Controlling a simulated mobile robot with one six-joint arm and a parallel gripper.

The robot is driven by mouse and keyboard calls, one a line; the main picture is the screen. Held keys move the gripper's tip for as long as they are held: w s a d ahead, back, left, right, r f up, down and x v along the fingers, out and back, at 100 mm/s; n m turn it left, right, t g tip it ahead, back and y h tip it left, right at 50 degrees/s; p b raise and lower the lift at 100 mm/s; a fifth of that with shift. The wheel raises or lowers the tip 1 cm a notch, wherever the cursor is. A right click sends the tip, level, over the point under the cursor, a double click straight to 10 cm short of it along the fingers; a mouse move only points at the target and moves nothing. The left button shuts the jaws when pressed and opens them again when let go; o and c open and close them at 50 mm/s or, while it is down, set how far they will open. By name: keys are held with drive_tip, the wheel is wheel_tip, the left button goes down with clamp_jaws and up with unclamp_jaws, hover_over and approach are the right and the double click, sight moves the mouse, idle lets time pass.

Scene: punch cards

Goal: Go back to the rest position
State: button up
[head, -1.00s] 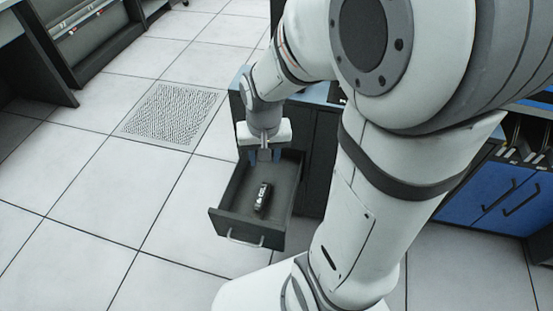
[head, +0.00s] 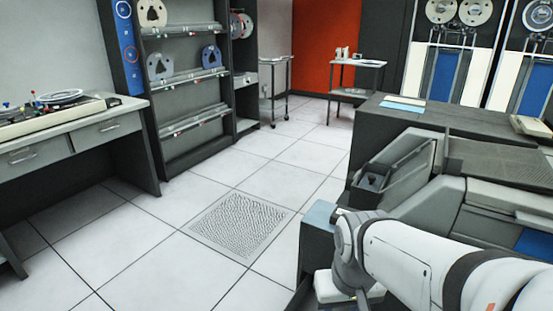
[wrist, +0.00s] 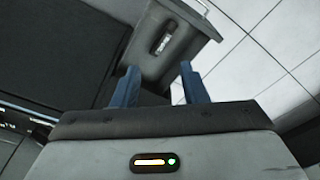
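My gripper (wrist: 158,70) shows in the wrist view as two blue fingers set well apart with nothing between them, so it is open and empty. An open dark drawer (wrist: 186,38) lies beyond the fingertips, with a small dark and light object (wrist: 163,43) inside it. The fingers appear apart from the object. In the head view my wrist housing (head: 345,287) shows at the bottom edge, right of centre; the fingers and the drawer are out of that picture.
A dark cabinet with a grey machine (head: 395,180) stands beside my arm. A desk (head: 70,130) and shelving (head: 195,100) line the left. A trolley (head: 358,68) stands at the back. Tiled floor with a vent grate (head: 240,222) is clear between them.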

wheel_tip(320, 180, up, 20)
drive_tip(key=t+p, duration=0.1)
drive_tip(key=p, duration=1.5)
drive_tip(key=shift+r+p, duration=0.15)
drive_tip(key=shift+p, duration=0.25)
